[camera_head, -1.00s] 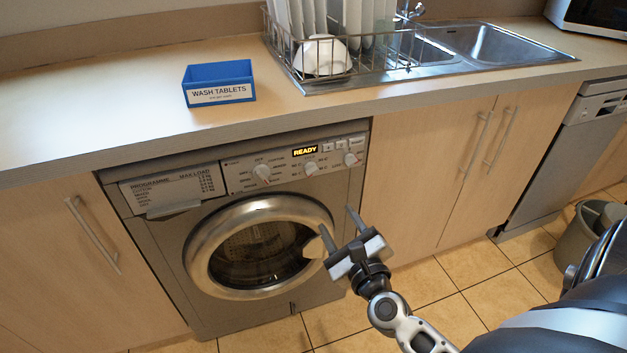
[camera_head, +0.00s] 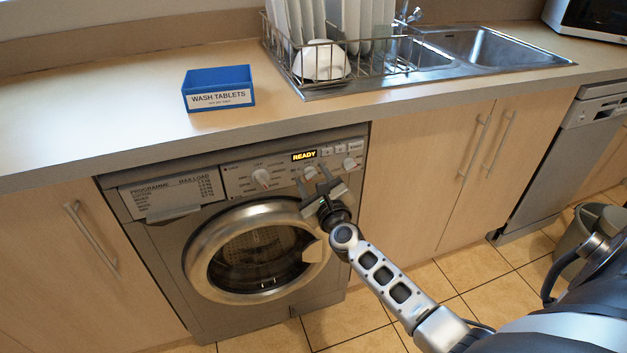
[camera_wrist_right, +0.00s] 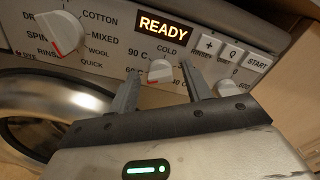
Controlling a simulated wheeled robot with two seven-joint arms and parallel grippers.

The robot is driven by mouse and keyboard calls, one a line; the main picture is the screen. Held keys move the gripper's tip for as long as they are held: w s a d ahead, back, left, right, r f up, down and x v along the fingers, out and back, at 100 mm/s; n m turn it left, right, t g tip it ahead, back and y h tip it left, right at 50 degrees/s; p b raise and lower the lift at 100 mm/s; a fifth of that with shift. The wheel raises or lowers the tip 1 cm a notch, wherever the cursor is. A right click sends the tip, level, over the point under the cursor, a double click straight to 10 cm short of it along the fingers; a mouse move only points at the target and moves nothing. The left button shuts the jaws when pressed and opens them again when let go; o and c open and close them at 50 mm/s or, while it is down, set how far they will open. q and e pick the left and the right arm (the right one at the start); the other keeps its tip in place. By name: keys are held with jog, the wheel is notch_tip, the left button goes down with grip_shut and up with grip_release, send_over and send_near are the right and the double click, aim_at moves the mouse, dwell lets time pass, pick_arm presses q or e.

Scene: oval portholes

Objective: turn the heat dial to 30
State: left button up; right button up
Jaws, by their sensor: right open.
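The heat dial (camera_wrist_right: 160,71) is the small pale knob below the word COLD on the washing machine's panel. In the head view the heat dial (camera_head: 310,172) is partly behind my right gripper (camera_head: 315,179). The right gripper is open, its fingertips on either side of the dial in the wrist view. Whether they touch it I cannot tell. My left gripper is not in view.
The programme dial (camera_head: 262,178) is left of the heat dial, and another small dial (camera_head: 350,163) is right of it. The display (camera_head: 304,155) reads READY. The worktop edge (camera_head: 250,130) overhangs above. The round door (camera_head: 200,255) is below.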

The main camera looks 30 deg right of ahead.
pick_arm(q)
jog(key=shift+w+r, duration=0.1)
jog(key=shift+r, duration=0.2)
pick_arm(e)
jog(key=shift+w, duration=0.15)
jog(key=c, duration=1)
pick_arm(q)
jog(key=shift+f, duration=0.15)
